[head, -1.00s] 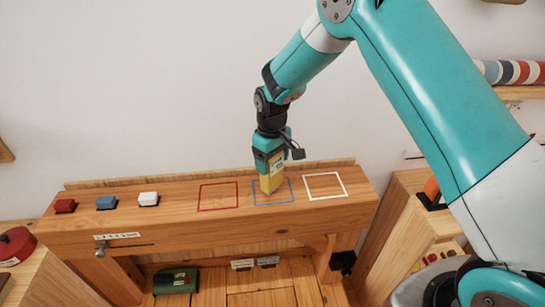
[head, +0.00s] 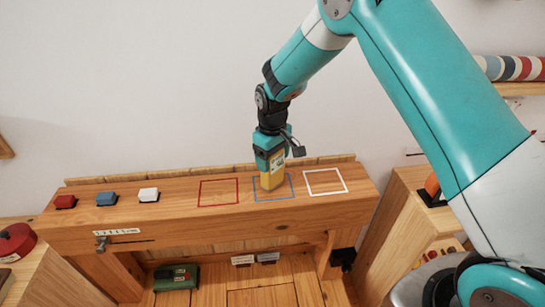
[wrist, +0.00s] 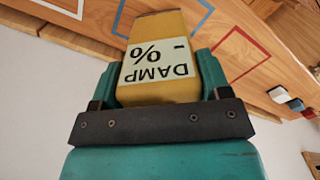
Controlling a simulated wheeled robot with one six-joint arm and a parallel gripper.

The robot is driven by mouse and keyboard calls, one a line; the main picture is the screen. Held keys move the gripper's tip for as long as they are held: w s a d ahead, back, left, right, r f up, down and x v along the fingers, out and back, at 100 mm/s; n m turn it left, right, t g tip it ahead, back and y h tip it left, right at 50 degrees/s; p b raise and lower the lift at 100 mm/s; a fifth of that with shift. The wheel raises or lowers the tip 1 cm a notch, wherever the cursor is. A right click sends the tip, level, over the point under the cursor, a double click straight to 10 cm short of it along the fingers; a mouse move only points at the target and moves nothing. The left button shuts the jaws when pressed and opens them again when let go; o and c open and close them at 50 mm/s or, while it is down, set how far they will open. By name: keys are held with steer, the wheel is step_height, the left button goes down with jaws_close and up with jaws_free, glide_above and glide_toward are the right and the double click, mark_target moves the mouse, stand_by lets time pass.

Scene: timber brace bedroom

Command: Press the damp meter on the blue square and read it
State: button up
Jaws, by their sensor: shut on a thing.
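My gripper (head: 271,160) is shut on the yellow damp meter (head: 272,179) and holds it upright, with its lower end at the blue square (head: 288,184) on the wooden bench. Whether the meter's tip touches the wood, I cannot tell. In the wrist view, the damp meter (wrist: 155,55) sits between the teal jaws. Its label reads "DAMP %" with a dash, upside down in this view; no number shows. The blue square (wrist: 203,12) is partly hidden behind the meter there.
A red square (head: 218,193) and a white square (head: 325,182) flank the blue one. Red (head: 66,202), blue (head: 107,199) and white (head: 149,195) blocks stand at the bench's left. A green box (head: 176,277) lies below. A wall rises behind the bench.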

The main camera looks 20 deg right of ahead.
steer(key=shift+f, duration=0.45)
stand_by(1.1)
steer(key=shift+r, duration=0.15)
steer(key=shift+r+p, duration=2.15)
steer(key=shift+r, duration=1.3)
